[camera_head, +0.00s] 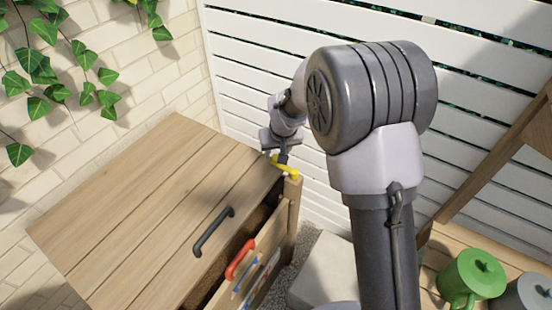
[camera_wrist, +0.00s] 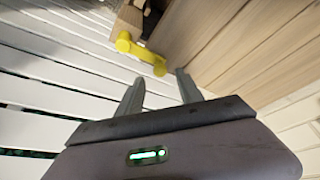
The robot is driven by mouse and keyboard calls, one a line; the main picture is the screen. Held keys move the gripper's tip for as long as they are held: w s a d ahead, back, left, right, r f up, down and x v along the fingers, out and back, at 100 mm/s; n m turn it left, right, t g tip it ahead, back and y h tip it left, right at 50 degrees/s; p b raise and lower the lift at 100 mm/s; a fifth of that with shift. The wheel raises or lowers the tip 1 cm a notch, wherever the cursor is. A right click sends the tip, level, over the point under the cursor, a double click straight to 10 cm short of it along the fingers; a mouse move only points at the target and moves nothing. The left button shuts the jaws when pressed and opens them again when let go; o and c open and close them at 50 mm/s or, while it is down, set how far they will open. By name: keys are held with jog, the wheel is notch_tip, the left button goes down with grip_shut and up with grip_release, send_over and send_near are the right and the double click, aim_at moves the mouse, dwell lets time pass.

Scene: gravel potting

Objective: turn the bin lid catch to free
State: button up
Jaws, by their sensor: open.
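The yellow catch (camera_head: 287,168) sits at the far right corner of the wooden bin, by the edge of the lid (camera_head: 135,205). It also shows in the wrist view as a yellow bar (camera_wrist: 138,50) with rounded ends, fixed near the wood edge. My gripper (camera_head: 281,153) is at that corner, right by the catch. The catch lies just beyond the fingertips, and I see no clear contact. The lid appears down, with a black handle (camera_head: 213,232) near its front edge.
A front panel with a red handle (camera_head: 239,259) stands out from the bin, leaving a dark gap. A slatted white fence (camera_head: 250,60) and a brick wall (camera_head: 150,70) stand behind. A green can (camera_head: 470,278) sits on a wooden bench at right.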

aim_at(275, 156)
jog(key=x, duration=0.4)
jog(key=shift+b, duration=0.4)
grip_shut()
dwell(1.0)
